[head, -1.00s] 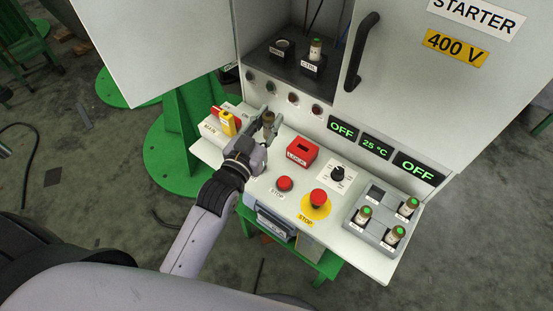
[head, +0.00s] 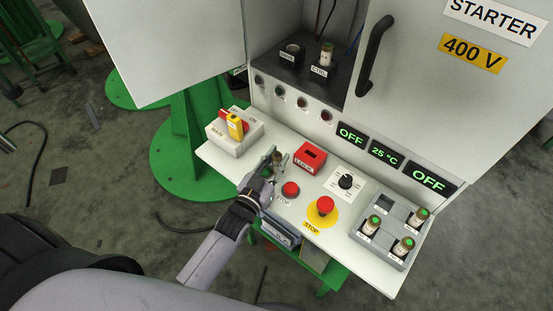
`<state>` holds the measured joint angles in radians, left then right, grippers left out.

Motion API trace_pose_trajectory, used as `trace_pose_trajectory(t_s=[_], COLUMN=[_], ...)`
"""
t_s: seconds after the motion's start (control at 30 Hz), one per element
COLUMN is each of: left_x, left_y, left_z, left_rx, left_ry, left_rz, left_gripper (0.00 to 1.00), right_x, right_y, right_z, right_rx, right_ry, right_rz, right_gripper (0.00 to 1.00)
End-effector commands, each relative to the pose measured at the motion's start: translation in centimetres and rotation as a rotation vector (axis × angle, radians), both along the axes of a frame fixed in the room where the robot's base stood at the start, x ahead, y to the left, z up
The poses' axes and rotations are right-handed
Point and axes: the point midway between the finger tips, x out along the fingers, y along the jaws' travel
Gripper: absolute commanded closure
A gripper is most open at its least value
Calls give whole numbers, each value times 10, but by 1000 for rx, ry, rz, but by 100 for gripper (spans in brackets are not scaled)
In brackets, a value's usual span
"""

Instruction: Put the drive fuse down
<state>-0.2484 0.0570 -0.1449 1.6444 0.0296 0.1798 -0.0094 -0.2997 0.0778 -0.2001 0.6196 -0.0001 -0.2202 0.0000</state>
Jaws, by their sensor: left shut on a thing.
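My left gripper (head: 272,165) is shut on the drive fuse (head: 277,157), a small brownish cylinder mostly hidden between the fingers. It is low over the white console shelf (head: 226,158), just left of the red LOCK box. I cannot tell whether the fuse touches the shelf. The left fuse holder (head: 291,52) in the open cabinet is empty. The CTRL holder (head: 321,72) beside it carries a green-topped fuse (head: 327,54). My right gripper is out of view.
Near the gripper are the yellow-and-red main switch (head: 234,125), red LOCK box (head: 310,156), small red button (head: 290,189) and red STOP mushroom (head: 325,205). A grey tray (head: 383,247) at right holds several fuses and has one empty slot. The shelf left of the gripper is clear.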

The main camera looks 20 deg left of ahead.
Motion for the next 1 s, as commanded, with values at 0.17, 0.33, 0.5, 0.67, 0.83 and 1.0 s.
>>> trace_pose_trajectory(t_s=[0.17,0.33,0.5,0.67,0.83,1.0], left_x=[0,0,0,0,0,-19], left_y=[0,0,0,0,0,3], left_z=[-2,-3,-2,-2,0,-2], left_rx=[0,0,0,0,0,1], left_ry=[0,1,1,1,0,5], left_rz=[0,0,0,0,0,0], left_gripper=[100,68,57,57,57,57], right_x=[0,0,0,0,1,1], right_y=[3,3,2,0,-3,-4], right_z=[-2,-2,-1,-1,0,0], right_rx=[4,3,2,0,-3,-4], right_ry=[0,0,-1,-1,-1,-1], right_rz=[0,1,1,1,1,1], right_gripper=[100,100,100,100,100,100])
